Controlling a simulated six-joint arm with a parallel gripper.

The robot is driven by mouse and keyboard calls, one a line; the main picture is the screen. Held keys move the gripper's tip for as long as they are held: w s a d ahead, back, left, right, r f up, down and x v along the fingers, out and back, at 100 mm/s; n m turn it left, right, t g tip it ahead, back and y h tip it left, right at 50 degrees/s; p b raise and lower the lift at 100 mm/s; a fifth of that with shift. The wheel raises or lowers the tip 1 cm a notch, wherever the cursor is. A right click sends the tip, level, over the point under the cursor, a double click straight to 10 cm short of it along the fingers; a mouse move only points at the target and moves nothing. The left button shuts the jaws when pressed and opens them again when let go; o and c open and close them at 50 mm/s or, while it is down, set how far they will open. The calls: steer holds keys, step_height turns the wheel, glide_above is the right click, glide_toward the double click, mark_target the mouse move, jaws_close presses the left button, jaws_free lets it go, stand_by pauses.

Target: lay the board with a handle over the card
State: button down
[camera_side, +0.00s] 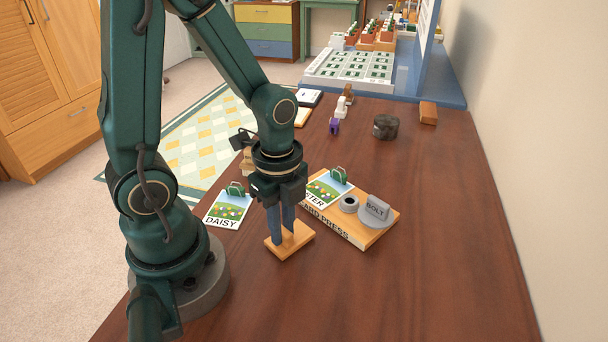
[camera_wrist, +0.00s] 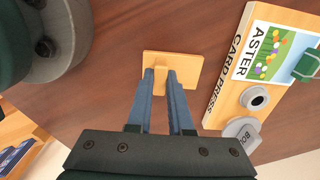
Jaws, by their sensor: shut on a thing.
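The board with a handle (camera_side: 297,243) is a small light-wood rectangle under my gripper (camera_side: 281,232). My gripper is shut on its handle, which the fingers mostly hide. It also shows in the wrist view (camera_wrist: 190,78), between and beyond the fingertips (camera_wrist: 161,73). The board is level and close to the table; whether it touches is unclear. The ASTER card (camera_side: 322,190) lies on the wooden card press (camera_side: 333,231), right of and behind my gripper, with a green clip-like piece (camera_side: 339,175) on it. The card also shows in the wrist view (camera_wrist: 268,52), right of the board.
On the press stand a grey ring (camera_side: 349,204) and a grey BOLT piece (camera_side: 375,212). A DAISY card (camera_side: 228,209) with a green piece lies left of my gripper. A dark round object (camera_side: 386,127) stands farther back. The table's right front is clear.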

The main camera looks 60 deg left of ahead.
steer(key=shift+r, duration=0.6)
steer(key=shift+r, duration=1.65)
steer(key=shift+w+a, duration=0.1)
steer(key=shift+w, duration=0.25)
steer(key=w+a+r+n, duration=0.1)
steer(key=w+r+n, duration=0.6)
steer(key=n, duration=0.8)
step_height(320, 180, up, 4)
steer(key=shift+f, duration=0.2)
